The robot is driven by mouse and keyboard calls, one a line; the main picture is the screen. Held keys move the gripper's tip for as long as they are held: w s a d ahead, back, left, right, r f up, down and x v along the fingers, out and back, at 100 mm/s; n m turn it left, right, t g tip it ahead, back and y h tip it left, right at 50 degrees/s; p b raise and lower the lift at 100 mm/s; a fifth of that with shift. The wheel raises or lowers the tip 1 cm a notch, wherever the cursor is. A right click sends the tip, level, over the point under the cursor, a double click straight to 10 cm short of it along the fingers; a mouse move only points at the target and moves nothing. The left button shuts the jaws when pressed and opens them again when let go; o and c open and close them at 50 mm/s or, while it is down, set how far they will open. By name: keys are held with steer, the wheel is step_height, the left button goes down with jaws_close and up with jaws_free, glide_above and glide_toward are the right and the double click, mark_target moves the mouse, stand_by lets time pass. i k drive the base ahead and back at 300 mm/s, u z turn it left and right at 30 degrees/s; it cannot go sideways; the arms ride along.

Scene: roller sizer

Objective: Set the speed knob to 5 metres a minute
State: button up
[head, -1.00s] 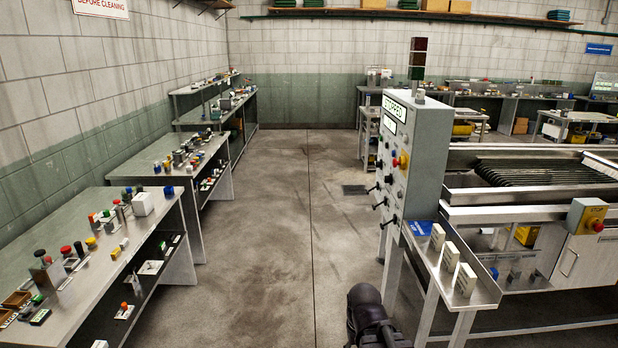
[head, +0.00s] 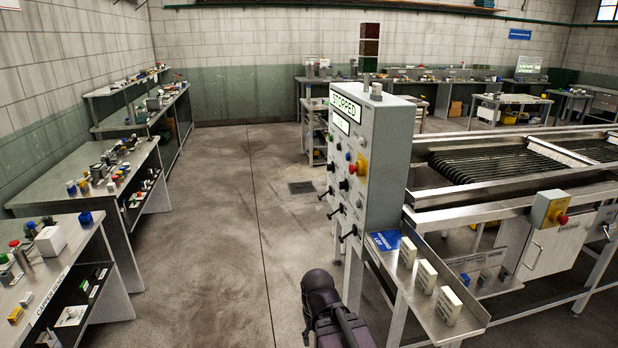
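A grey control cabinet (head: 385,165) stands right of the picture's middle, its control face turned left and seen at a steep angle. Its upper display (head: 346,106) reads STOPPED. A smaller display (head: 342,124) sits below it, too small to read. The face carries several dark knobs and levers, one knob (head: 344,185) at mid height, and a red emergency button on a yellow plate (head: 360,168). I cannot tell which is the speed knob or where it points. A dark part of my arm shows at the bottom, in front of the cabinet; my gripper itself does not show.
The roller machine (head: 440,205) extends right of the cabinet. A sloping metal tray (head: 413,308) holding white blocks juts out below it. Benches (head: 60,190) line the left wall. The floor (head: 220,240) between is clear.

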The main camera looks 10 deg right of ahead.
mark_target(342, 184)
steer(key=z, duration=0.05)
steer(key=i, duration=1.4)
steer(key=z, duration=0.1)
